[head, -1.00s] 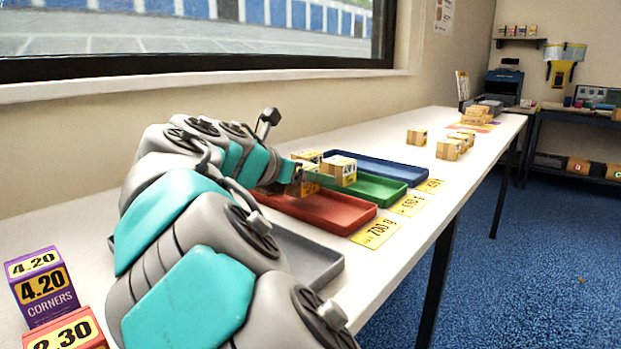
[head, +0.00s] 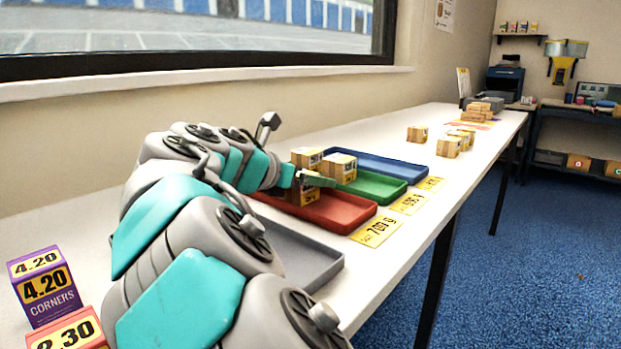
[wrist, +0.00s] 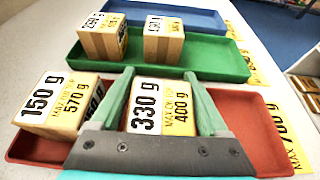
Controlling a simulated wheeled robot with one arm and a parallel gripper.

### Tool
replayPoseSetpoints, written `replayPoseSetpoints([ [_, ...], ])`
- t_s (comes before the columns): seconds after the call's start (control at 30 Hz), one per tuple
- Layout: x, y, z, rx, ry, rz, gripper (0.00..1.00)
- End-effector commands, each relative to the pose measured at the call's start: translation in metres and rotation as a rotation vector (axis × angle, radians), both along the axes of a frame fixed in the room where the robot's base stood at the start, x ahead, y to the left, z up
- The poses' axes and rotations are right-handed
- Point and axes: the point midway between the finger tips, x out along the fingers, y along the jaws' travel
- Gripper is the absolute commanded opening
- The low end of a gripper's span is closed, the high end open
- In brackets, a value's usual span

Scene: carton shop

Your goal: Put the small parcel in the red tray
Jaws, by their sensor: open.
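The red tray (head: 345,219) lies on the white table, and it also shows in the wrist view (wrist: 245,112). In the wrist view, a parcel marked 330 g (wrist: 163,118) sits in this tray. My gripper (wrist: 167,80) is open, with one green finger on each side of that parcel; contact cannot be told. A parcel marked 150 g (wrist: 58,102) sits at the tray's left end. In the head view, my gripper (head: 312,181) is low over the red tray and partly hides a parcel (head: 303,196). Which parcel is the small one cannot be told by size alone.
The green tray (wrist: 220,62) behind holds two boxes (wrist: 102,38) (wrist: 164,40). The blue tray (wrist: 205,17) beyond it looks empty. Yellow weight cards (head: 376,231) lie before the trays. Several boxes (head: 449,147) stand farther along the table. A grey tray (head: 305,257) is nearer me.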

Motion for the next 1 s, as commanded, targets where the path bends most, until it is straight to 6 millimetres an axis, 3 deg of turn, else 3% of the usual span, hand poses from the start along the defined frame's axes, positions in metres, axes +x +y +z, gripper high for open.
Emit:
replayPoseSetpoints([
  [0.13, -0.001, -0.002, -0.003, 0.003, 0.009, -0.01, 1.0],
  [0.3, -0.001, -0.001, 0.009, 0.004, 0.005, -0.008, 1.0],
  [0.7, -0.064, 0.05, 0.045, 0.002, 0.003, -0.001, 1.0],
  [1.0, -0.087, 0.067, 0.057, 0.0, 0.002, -0.001, 1.0],
])
